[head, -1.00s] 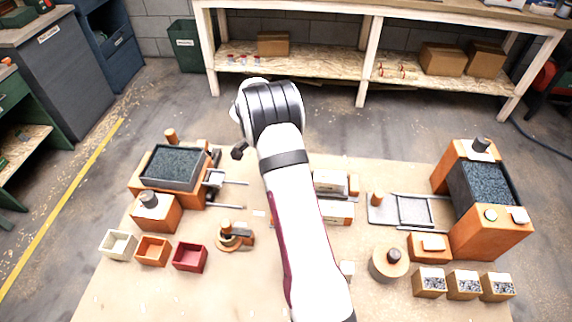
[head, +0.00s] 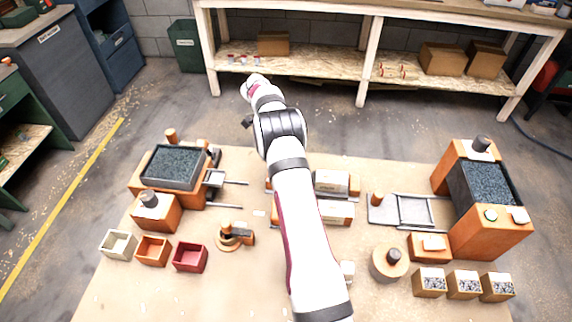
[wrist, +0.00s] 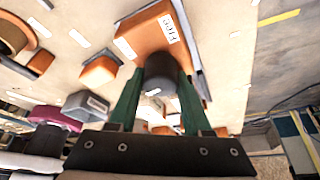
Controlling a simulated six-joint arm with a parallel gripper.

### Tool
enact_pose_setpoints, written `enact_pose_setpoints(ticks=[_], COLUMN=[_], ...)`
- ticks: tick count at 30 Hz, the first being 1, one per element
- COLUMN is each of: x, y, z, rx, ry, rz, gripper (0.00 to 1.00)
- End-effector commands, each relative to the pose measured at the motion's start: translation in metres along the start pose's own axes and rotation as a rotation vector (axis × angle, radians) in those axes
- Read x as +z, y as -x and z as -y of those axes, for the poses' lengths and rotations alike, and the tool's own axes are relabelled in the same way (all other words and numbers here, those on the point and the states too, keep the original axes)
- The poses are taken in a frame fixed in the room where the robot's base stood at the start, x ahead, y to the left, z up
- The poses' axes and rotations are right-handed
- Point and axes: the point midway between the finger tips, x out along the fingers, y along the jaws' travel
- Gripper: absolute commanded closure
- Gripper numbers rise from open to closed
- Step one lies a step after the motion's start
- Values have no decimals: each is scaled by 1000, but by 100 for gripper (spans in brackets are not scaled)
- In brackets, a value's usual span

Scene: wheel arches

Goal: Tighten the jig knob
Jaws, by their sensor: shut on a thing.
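In the wrist view, my gripper (wrist: 160,100) has its two green fingers closed on both sides of a dark round knob (wrist: 161,72). In the head view my arm covers the middle of the table, and the gripper and the held knob are hidden. A grey and orange fixture (head: 338,211) shows partly beside the arm.
Left on the table (head: 110,290) are a gravel-filled orange bin (head: 172,166), a dark-knobbed orange block (head: 153,215) and small open boxes (head: 153,251). Right are a tall gravel hopper (head: 487,190), a grey rail frame (head: 402,210) and a round knobbed base (head: 389,264).

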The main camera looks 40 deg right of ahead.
Motion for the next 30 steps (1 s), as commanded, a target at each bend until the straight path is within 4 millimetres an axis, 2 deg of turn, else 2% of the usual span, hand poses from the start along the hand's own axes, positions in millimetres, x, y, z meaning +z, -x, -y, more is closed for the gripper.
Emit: enact_pose_setpoints(ticks=[21,30], x=[1,0], y=[-1,0], z=[-1,-1], rx=[263,349], ry=[-619,-827], rz=[-1,-2], gripper=[100,100])
